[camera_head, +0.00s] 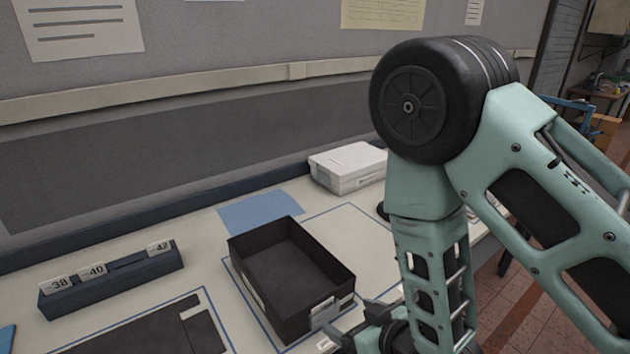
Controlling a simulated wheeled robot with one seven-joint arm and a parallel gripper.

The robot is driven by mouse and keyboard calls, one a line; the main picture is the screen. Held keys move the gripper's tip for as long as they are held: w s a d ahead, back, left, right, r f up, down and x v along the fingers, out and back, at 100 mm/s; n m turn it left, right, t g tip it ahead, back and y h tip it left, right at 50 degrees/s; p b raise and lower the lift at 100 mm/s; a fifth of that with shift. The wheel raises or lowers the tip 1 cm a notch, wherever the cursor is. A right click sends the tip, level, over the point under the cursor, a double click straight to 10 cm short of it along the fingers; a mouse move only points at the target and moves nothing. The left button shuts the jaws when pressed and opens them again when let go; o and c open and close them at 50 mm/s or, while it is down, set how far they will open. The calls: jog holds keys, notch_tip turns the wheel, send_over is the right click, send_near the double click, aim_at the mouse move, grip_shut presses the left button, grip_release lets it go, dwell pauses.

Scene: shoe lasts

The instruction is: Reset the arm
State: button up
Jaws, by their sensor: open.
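My arm, pale green with a black joint, is bent at the right of the head camera view. Its forearm hangs down to my gripper (362,322) near the bottom edge. The gripper's dark fingers are spread apart with nothing seen between them. They are close to the near right corner of a black open box (335,297); I cannot tell whether they touch it. The box looks empty and stands on the pale table (226,243) inside a blue outline. The lower part of the gripper is partly cut off by the frame.
A dark blue rack (110,285) with labels 38, 40 and 42 stands at the left. Dark flat pieces (150,335) lie at the front left. A blue sheet (258,211) and a white box (347,167) are at the back, near the wall. Tiled floor lies to the right.

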jog(key=s+d+r+g+h+b, duration=0.3)
jog(key=s+r+g, duration=0.2)
jog(key=s, duration=0.4)
jog(key=s+d+r+n+g+h+b, duration=0.1)
jog(key=s+d+r+g+h+b, duration=0.1)
jog(key=s+r+g, duration=0.3)
jog(key=s+r+h+b, duration=0.1)
jog(key=s, duration=0.3)
jog(key=shift+d+r+n, duration=0.3)
jog(key=shift+d, duration=0.1)
jog(key=shift+w, duration=0.1)
